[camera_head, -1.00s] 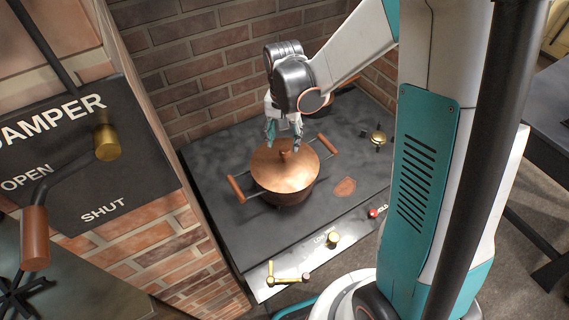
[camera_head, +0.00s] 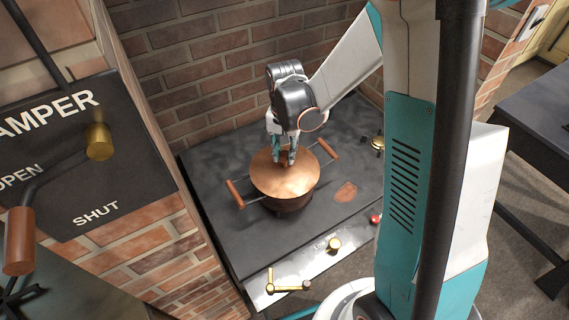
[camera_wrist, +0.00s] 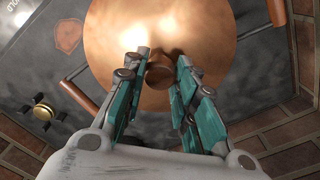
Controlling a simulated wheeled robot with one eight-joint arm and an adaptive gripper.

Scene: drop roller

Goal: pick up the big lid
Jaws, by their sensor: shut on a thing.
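The big lid (camera_head: 287,182) is a round copper disc over the copper pot (camera_head: 290,205) on the dark stove top. My gripper (camera_head: 283,160) points down at the lid's centre and is shut on its knob. In the wrist view, the knob (camera_wrist: 160,74) sits between the two teal fingers of my gripper (camera_wrist: 163,58), and the lid (camera_wrist: 205,35) fills the upper middle. The lid hides the pot's rim and much of its body. I cannot tell whether the lid is clear of the rim.
The pot's wooden-gripped handles stick out at left (camera_head: 235,194) and right (camera_head: 328,148). Brick walls (camera_head: 205,80) stand behind and left of the stove (camera_head: 225,225). A damper panel (camera_head: 70,150) is at left.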

